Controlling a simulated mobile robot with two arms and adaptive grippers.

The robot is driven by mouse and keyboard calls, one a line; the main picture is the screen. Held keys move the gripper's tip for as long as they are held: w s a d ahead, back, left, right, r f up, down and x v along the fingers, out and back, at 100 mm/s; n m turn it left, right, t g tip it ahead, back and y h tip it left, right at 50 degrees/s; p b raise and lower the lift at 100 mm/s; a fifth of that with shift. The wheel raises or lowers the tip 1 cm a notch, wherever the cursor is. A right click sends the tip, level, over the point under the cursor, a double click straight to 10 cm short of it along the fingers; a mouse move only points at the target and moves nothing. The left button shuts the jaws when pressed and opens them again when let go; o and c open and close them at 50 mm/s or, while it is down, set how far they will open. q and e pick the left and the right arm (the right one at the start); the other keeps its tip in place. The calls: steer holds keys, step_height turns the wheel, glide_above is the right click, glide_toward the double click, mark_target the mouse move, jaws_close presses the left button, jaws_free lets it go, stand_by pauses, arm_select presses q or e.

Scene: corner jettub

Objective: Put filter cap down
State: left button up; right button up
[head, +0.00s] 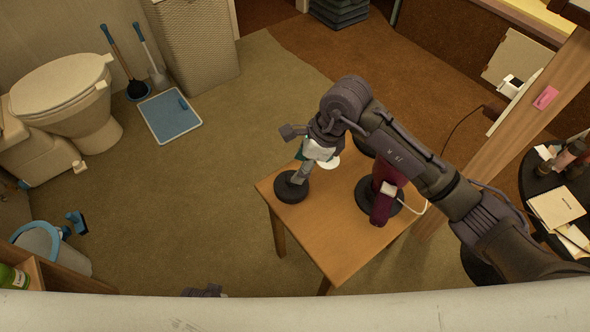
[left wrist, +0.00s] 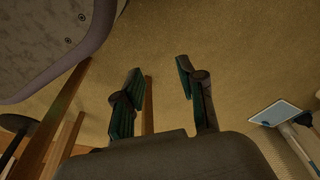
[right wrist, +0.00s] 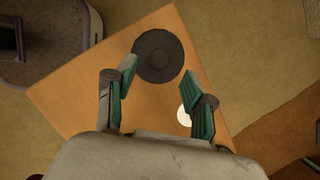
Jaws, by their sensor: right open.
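A round black disc with a raised centre, apparently the filter cap (head: 291,189), is at the left corner of the small wooden table (head: 345,250). It also shows in the right wrist view (right wrist: 158,55), flat over the wood just beyond my right fingertips. My right gripper (head: 301,172) is over the disc, its fingers apart with nothing gripped between them; they also show in the right wrist view (right wrist: 160,75). My left gripper (left wrist: 158,68) is open and empty over the carpet; the head view barely shows it at the bottom edge.
A small white disc (head: 330,163) lies on the table beside my right gripper. A dark red hair dryer (head: 382,190) stands on a black base, with another black disc (head: 362,146) behind. A wooden post (head: 520,130) rises at right. Open carpet (head: 190,220) lies left of the table.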

arm_select(q)
steer(key=shift+s+a+f, duration=0.1)
steer(key=shift+s+f, duration=0.6)
steer(key=shift+f, duration=0.25)
arm_select(e)
steer(key=v, duration=0.7)
steer(key=shift+r, duration=0.15)
steer(key=shift+s, duration=0.1)
